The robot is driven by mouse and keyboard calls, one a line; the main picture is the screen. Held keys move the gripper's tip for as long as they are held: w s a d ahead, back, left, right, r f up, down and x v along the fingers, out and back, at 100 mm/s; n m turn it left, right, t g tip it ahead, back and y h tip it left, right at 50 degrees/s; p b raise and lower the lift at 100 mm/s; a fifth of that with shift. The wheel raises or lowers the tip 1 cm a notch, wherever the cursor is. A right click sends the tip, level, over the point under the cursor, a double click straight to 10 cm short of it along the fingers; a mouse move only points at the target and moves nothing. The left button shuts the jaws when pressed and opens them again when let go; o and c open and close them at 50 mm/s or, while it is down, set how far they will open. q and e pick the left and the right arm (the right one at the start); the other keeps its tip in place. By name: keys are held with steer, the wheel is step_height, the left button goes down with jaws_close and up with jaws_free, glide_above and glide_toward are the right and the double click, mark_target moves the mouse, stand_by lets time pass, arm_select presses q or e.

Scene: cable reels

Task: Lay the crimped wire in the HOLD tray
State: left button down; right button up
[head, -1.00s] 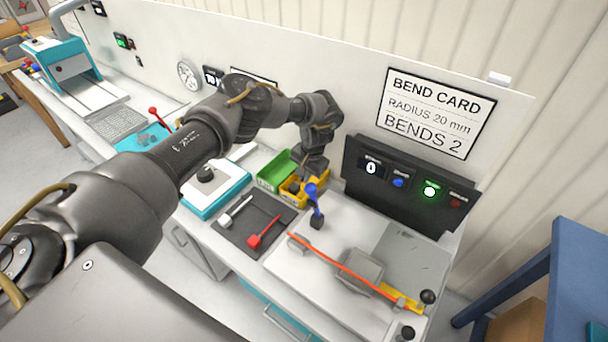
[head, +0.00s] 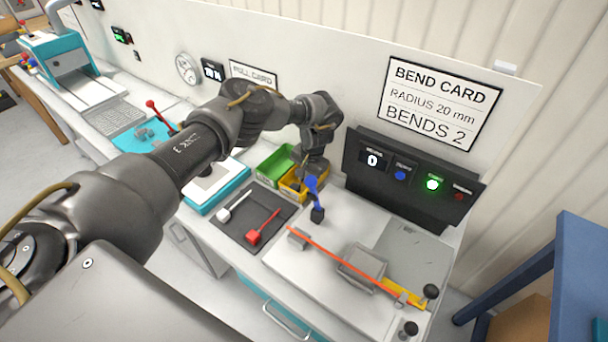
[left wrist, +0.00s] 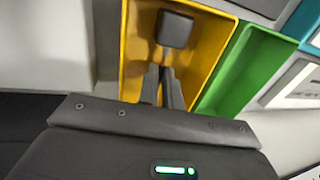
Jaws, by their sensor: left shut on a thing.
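My left gripper (head: 312,174) points down at the yellow tray (head: 291,194); its fingertips are hidden in the head view. In the left wrist view the fingers (left wrist: 163,85) are closed on a thin brownish stem with a dark square block (left wrist: 174,29) at its end. This held piece is over or inside the yellow tray (left wrist: 133,50); its height above the floor is unclear. I cannot tell for certain that it is the crimped wire. No HOLD label is readable. A green tray (head: 275,165) adjoins the yellow one. My right gripper is not in view.
White (head: 235,207) and red (head: 262,228) pieces lie on a dark mat. An orange strip (head: 335,255) crosses the bending plate. A control box (head: 410,180) stands at right.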

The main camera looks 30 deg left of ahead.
arm_select(q)
steer(key=shift+f, duration=0.2)
steer(key=c, duration=1.5)
jaws_free()
step_height(320, 180, up, 22)
steer(key=d+p, duration=0.2)
steer(key=p, duration=0.8)
steer(key=shift+s+f+p, duration=0.15)
steer(key=shift+s+p, duration=0.05)
steer(key=shift+p, duration=0.2)
steer(key=shift+w, duration=0.1)
steer(key=shift+f, duration=0.1)
